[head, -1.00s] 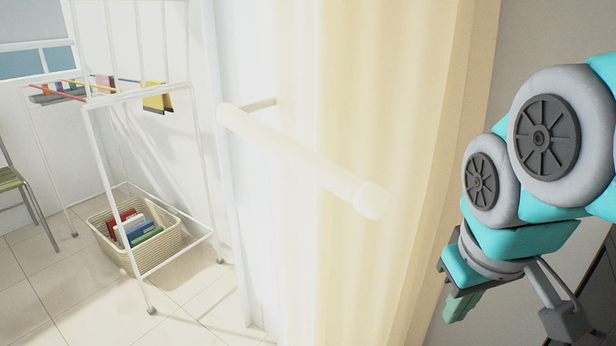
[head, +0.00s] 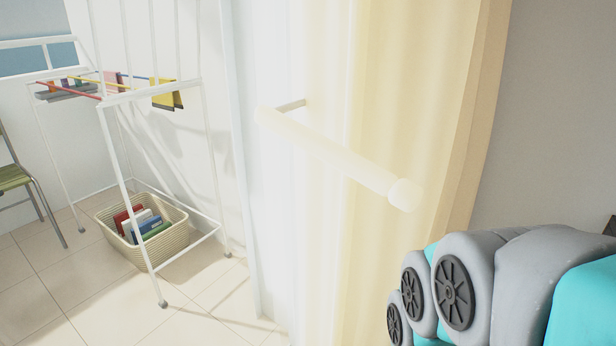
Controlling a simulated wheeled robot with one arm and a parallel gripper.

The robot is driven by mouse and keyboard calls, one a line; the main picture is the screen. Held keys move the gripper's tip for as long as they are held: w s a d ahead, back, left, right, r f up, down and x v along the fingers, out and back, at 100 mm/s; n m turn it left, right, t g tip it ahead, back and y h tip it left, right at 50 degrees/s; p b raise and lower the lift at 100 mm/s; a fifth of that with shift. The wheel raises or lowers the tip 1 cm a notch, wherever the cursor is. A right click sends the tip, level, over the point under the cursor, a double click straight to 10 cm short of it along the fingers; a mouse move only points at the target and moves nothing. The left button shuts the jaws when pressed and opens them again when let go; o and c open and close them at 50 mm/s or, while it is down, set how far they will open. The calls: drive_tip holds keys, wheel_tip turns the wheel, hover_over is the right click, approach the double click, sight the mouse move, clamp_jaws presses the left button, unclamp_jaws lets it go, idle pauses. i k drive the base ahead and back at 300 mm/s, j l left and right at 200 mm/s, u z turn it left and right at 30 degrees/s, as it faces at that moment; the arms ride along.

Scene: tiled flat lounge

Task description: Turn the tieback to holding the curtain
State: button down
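The tieback (head: 340,160) is a pale cream bar with rounded ends, in the middle of the head view. A short stem near its left end runs back behind it. The bar slants down to the right across the front of the curtain (head: 415,110), which is cream and hangs in long vertical folds. My arm shows at the lower right, below and to the right of the bar and apart from it. My gripper is outside the picture, so its fingers cannot be seen.
A white drying rack (head: 155,92) with small cloths stands at the left. A woven basket (head: 165,245) holding several books sits under it. A chair (head: 15,178) is at the left edge. Tiled floor (head: 85,295) is open in front of the rack.

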sight(406, 195)
drive_tip(key=k+l, duration=0.15)
drive_tip(key=k, duration=0.45)
drive_tip(key=k+l, duration=0.15)
drive_tip(key=k, duration=0.45)
drive_tip(key=k+l, duration=0.15)
drive_tip(key=k, duration=0.45)
